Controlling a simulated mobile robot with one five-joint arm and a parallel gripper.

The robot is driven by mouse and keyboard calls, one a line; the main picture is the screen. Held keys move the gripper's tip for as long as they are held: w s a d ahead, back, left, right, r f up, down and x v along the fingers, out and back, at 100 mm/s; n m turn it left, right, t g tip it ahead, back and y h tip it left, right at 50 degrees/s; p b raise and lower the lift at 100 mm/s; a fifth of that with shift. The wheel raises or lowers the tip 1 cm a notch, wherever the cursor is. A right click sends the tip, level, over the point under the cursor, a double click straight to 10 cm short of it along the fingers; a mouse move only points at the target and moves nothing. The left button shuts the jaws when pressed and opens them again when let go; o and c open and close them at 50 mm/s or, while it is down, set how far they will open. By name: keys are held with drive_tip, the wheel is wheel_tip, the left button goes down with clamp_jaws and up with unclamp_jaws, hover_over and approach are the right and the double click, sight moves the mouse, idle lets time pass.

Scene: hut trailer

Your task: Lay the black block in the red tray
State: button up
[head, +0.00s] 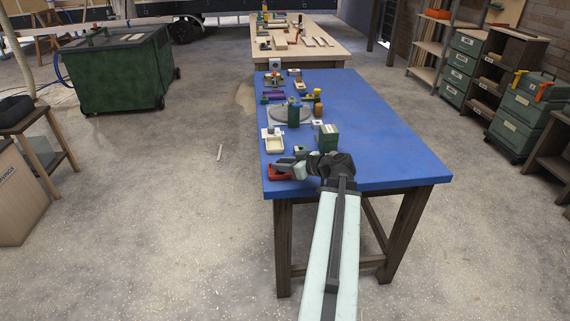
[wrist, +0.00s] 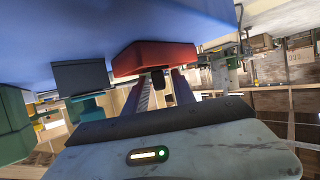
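The red tray (head: 279,174) sits at the near left corner of the blue table, beside my gripper (head: 287,164). In the wrist view, which is upside down, the red tray (wrist: 154,58) is just beyond the fingertips. My gripper (wrist: 160,84) has its two fingers apart. A small black block (wrist: 158,80) shows between the fingertips, at the tray's rim, with a gap visible on each side. I cannot tell whether it rests on the tray's floor. The block cannot be made out in the head view.
The blue table (head: 375,150) is clear on its right side. A green box (head: 327,138), a cream tray (head: 274,143) and a grey round plate (head: 287,113) stand beyond my gripper. A dark grey box (wrist: 82,75) stands beside the red tray in the wrist view.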

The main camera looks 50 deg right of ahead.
drive_tip(key=shift+r, duration=0.15)
drive_tip(key=p+v, duration=0.1)
drive_tip(key=v, duration=0.2)
drive_tip(key=p+v, duration=0.2)
drive_tip(key=v, duration=0.2)
drive_tip(key=p+v, duration=0.1)
drive_tip(key=v, duration=0.3)
drive_tip(key=shift+d+r+p, duration=0.2)
drive_tip(key=shift+d+p, duration=0.2)
drive_tip(key=shift+s, duration=0.3)
drive_tip(key=shift+s+d, duration=0.1)
drive_tip(key=shift+d, duration=0.05)
